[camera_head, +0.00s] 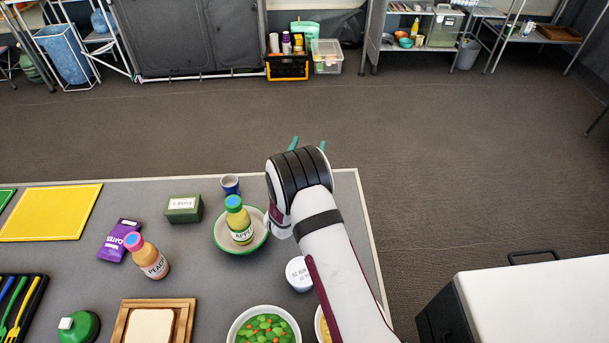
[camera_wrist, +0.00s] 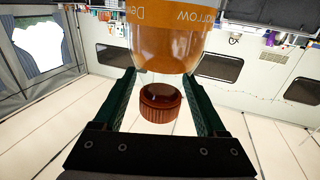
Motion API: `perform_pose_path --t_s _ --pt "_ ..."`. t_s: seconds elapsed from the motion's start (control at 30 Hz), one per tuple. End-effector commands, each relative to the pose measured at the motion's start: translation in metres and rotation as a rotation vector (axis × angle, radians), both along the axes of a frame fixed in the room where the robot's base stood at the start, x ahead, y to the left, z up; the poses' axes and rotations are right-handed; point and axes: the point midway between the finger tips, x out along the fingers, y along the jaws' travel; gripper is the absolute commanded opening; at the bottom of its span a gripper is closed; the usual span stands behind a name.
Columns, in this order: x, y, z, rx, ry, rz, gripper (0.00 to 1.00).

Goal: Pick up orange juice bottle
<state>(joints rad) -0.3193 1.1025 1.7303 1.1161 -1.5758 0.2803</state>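In the wrist view a bottle with orange contents and an orange label (camera_wrist: 212,12) fills the top middle, its lettering upside down. Its red-brown ridged cap (camera_wrist: 160,104) lies between the two dark green fingers of my gripper (camera_wrist: 160,75). Gaps show on both sides of the cap. The fingertips are apart, near the bottle's shoulder; I cannot tell whether they touch it. In the head view my gripper (camera_head: 308,144) is over the table's far right part, its teal fingertips spread. This bottle does not show there; my wrist may hide it.
Left of my wrist, an apple bottle (camera_head: 240,229) stands in a green-rimmed bowl (camera_head: 222,242), with a blue mug (camera_head: 230,185) behind. A peach bottle (camera_head: 152,265) and a green box (camera_head: 184,208) stand farther left. A white-lidded tub (camera_head: 298,274) is beside my forearm.

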Motion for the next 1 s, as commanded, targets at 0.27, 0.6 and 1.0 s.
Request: perform_pose_path --t_s 0.27,0.6,1.0 --pt "-0.0003 0.0001 0.0001 0.000 0.000 0.000 0.21" --pt "-0.0004 0.0001 0.0001 0.000 0.000 0.000 0.00" --pt "-0.0004 0.0001 0.0001 0.000 0.000 0.000 0.00"
